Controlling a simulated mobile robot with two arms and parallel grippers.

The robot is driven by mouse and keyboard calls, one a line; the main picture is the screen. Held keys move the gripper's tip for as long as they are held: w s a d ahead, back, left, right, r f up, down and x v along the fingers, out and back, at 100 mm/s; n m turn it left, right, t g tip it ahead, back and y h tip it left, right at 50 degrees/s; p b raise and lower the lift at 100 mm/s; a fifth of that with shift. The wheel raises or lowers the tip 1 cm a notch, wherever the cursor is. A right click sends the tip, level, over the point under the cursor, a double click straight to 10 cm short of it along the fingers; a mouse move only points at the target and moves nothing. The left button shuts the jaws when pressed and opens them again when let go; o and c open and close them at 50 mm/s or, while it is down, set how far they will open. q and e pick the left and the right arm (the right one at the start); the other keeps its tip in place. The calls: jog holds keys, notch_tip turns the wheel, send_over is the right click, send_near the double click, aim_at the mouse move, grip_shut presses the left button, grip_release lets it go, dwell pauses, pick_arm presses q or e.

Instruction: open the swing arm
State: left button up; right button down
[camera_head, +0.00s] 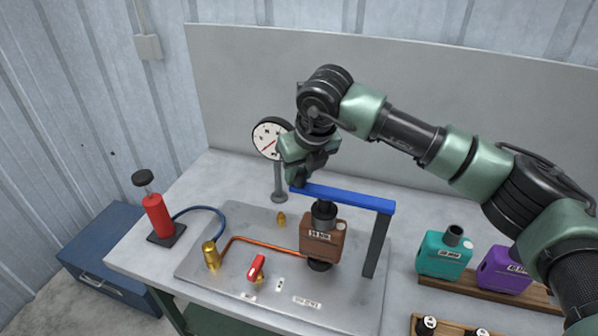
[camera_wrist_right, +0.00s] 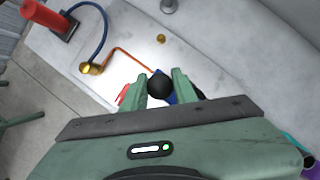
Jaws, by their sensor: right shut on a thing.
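The swing arm is a blue bar (camera_head: 345,198) that runs level from a dark upright post (camera_head: 376,246) at its right end, over a brown muffler (camera_head: 322,242). My right gripper (camera_head: 298,180) is at the bar's left, free end. In the right wrist view a round black knob (camera_wrist_right: 161,87) sits between the two fingers, and my right gripper is shut on it. A small part of the blue bar shows behind the knob. In the head view my gripper hides the knob. My left gripper is in neither view.
A dial gauge (camera_head: 270,138) on a stand is close behind my right gripper. A red pump (camera_head: 158,214) with a blue hose stands at the left. A red-handled valve (camera_head: 257,267) and copper pipe are on the plate. Teal (camera_head: 443,256) and purple (camera_head: 503,270) mufflers stand at the right.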

jog(key=shift+w+d+f+m+b, duration=0.1)
jog(key=shift+w+d+m+b, duration=0.15)
jog(key=shift+w+m+b, duration=0.4)
jog(key=w+d+m+h+b, duration=0.1)
jog(key=w+d+m+h, duration=0.1)
jog(key=w+d+m, duration=0.4)
jog(key=w+d+m+h+b, duration=0.2)
jog(key=w+d+m, duration=0.3)
jog(key=d, duration=0.6)
jog(key=shift+w+d+r+m+g+h, duration=0.2)
jog(key=shift+w+m+g+h, duration=0.15)
jog(key=shift+m+h, duration=0.45)
jog(key=c, duration=1.1)
grip_release()
